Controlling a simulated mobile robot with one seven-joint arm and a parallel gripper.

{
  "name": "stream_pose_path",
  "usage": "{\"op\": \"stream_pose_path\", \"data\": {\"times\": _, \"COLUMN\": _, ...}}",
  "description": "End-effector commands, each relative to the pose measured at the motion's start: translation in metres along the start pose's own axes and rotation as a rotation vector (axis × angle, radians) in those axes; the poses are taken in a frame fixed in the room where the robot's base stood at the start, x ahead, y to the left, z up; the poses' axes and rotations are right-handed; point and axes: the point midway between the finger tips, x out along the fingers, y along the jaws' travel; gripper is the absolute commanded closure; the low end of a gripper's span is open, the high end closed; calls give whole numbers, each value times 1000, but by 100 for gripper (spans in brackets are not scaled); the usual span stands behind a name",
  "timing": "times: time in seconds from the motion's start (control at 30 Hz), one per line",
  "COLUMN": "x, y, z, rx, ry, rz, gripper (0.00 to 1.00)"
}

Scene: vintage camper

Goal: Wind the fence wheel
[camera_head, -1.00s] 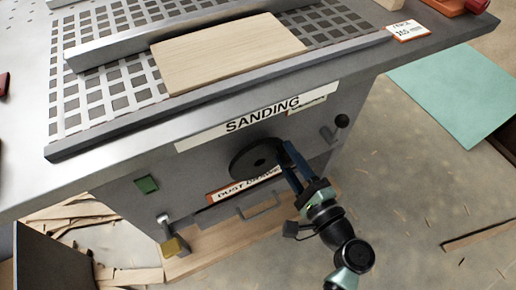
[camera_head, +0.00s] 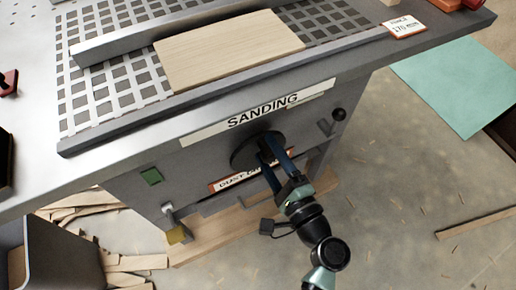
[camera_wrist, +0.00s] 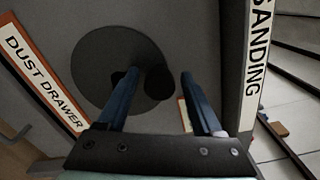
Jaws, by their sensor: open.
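The fence wheel (camera_head: 242,152) is a dark round disc on the front panel of the grey sanding table, below the SANDING label. It fills the upper left of the wrist view (camera_wrist: 95,68). Its dark knob (camera_wrist: 159,83) stands out between my two blue fingers. My gripper (camera_head: 272,156) is open at the wheel, with its fingers on either side of the knob and a gap on the right. The metal fence (camera_head: 160,37) lies across the slotted tabletop, behind a wooden board (camera_head: 228,48). A small fence readout card (camera_head: 404,27) at the right corner seems to read 170 mm.
A dust drawer (camera_head: 225,200) with a label sits under the wheel. A green switch (camera_head: 152,177), a yellow-tipped lever (camera_head: 175,235) and a black-knobbed lever (camera_head: 338,115) are on the panel. Wood scraps lie below left. The floor at right is mostly clear.

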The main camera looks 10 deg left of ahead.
Motion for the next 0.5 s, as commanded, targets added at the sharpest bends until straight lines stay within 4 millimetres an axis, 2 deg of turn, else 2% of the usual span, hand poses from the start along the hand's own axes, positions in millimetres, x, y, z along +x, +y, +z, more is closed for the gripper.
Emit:
{"op": "stream_pose_path", "data": {"times": 0.27, "x": -1, "y": 0, "z": 0, "rx": 0, "ry": 1, "rz": 1, "gripper": 32}}
{"op": "stream_pose_path", "data": {"times": 0.5, "x": -18, "y": 0, "z": -1, "rx": 1, "ry": 3, "rz": 1, "gripper": 32}}
